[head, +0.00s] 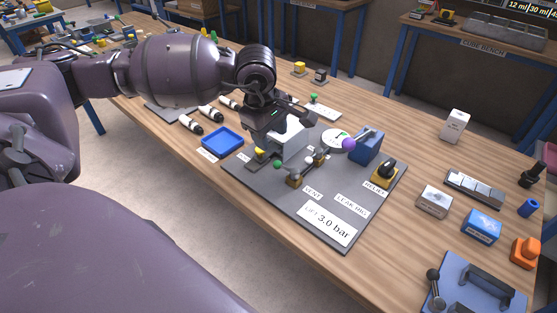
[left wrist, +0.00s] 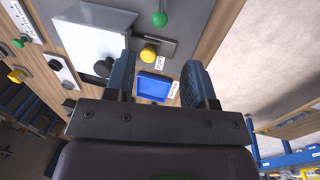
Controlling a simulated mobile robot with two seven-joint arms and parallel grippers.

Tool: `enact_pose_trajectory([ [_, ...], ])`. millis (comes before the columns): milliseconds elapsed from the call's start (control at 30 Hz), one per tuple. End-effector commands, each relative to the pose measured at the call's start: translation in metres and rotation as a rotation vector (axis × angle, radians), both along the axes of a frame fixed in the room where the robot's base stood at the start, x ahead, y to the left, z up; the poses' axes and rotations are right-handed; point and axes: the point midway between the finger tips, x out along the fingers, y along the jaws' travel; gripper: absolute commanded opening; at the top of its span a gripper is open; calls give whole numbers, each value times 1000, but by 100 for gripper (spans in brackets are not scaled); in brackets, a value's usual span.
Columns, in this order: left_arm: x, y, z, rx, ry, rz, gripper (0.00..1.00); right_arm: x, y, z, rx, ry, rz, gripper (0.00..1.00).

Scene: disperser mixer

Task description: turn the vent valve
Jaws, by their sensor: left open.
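The VENT label (head: 313,193) lies on the grey panel (head: 290,216). Beside it is a small brass valve body (head: 293,181), with a green ball (head: 277,164) close to it that looks like a handle end. A green ball (left wrist: 160,19) also shows at the top of the left wrist view. My left gripper (head: 268,128) hangs over the back left of the panel, apart from the green ball. In the left wrist view its two fingers (left wrist: 159,78) are spread with nothing held between them. My right gripper is out of view.
A yellow knob (head: 261,154) sits left of the green ball. A purple ball (head: 348,144) stands by a blue block (head: 368,147). A blue tray (head: 222,141) lies left of the panel.

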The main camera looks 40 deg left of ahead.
Motion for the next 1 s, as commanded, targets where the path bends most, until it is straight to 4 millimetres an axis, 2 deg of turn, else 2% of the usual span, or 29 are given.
enact_pose_trajectory([
  [500,15,-2,-82,-3,4,3,50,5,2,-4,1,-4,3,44],
  [700,18,-2,-96,-3,2,2,50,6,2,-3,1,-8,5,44],
  [1000,19,-2,-99,-3,1,2,50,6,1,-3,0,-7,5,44],
])
